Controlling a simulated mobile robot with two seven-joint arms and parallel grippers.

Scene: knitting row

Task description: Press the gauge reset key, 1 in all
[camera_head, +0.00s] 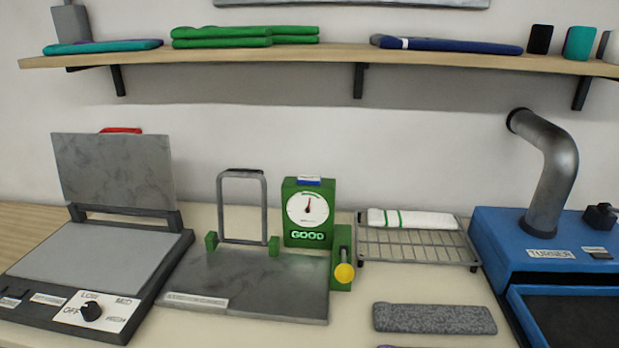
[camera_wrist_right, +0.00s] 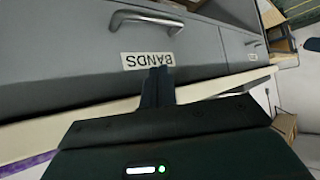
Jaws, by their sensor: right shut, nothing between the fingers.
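The green gauge (camera_head: 309,211) stands upright at the back of a grey plate (camera_head: 245,285) in the head view. Its round white dial has a red needle pointing roughly up, and a lit sign below reads GOOD. A small blue and white piece (camera_head: 308,181) sits at its top edge; I cannot tell whether this is the reset key. A lever with a yellow ball (camera_head: 344,273) is at the gauge's lower right. My right gripper (camera_wrist_right: 158,73) is shut and empty in the right wrist view, in front of a grey drawer labelled BANDS. Neither gripper shows in the head view.
A press with a raised lid (camera_head: 114,172) stands left of the gauge plate. A wire rack (camera_head: 418,250) with a white folded piece is to the right, beside a blue machine (camera_head: 545,246) labelled TURNER. A grey knitted piece (camera_head: 434,319) lies in front. A shelf (camera_head: 300,59) runs above.

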